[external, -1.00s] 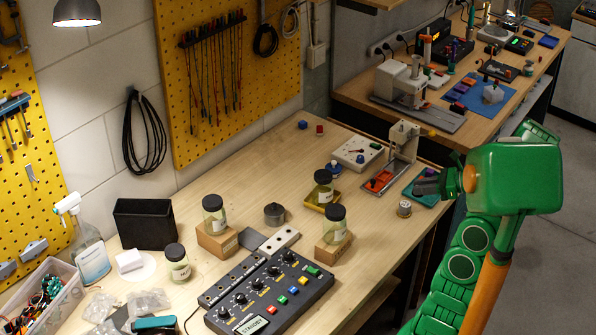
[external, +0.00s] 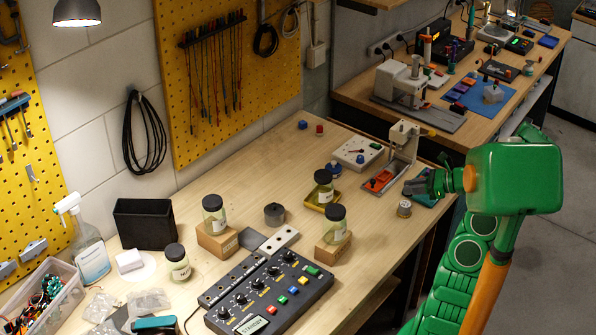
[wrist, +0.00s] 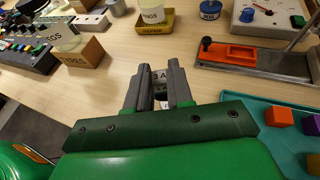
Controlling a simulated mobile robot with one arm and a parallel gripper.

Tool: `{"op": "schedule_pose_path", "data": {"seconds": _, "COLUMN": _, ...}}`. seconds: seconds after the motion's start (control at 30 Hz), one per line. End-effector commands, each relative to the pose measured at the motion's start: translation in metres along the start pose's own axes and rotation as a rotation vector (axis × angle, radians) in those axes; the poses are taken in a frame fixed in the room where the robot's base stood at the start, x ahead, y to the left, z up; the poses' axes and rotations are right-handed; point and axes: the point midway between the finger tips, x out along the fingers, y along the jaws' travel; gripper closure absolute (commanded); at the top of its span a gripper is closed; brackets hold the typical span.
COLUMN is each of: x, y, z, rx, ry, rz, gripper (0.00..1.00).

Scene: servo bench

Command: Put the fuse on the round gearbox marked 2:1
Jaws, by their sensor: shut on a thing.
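My gripper (external: 412,188) is low over the right part of the bench, left of the teal tray (external: 428,200). In the wrist view, the fingers of my gripper (wrist: 157,80) are close together on a small thing, taken to be the fuse, mostly hidden between them. A small round metal body with a pale label (external: 404,209) stands on the bench just below the fingers in the external view. I cannot read 2:1 anywhere. A dark grey round part (external: 274,214) stands farther left, beyond the control box.
An orange-based fixture with a post (external: 381,181) stands just behind my gripper. A yellow tray (external: 320,201) holds a jar. Another jar stands on a wooden block (external: 333,252). The teal tray (wrist: 270,148) holds small coloured blocks. Open wood lies left of my gripper.

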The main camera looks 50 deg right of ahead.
Motion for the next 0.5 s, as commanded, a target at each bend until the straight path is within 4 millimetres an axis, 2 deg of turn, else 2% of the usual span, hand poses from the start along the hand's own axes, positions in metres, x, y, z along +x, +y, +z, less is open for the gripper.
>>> {"op": "schedule_pose_path", "data": {"seconds": 0.23, "x": 0.006, "y": -0.006, "z": -0.007, "rx": 0.000, "ry": 0.000, "rz": 0.000, "gripper": 1.00}}
{"op": "schedule_pose_path", "data": {"seconds": 0.5, "x": 0.015, "y": -0.006, "z": -0.033, "rx": 0.001, "ry": 0.000, "rz": -0.003, "gripper": 1.00}}
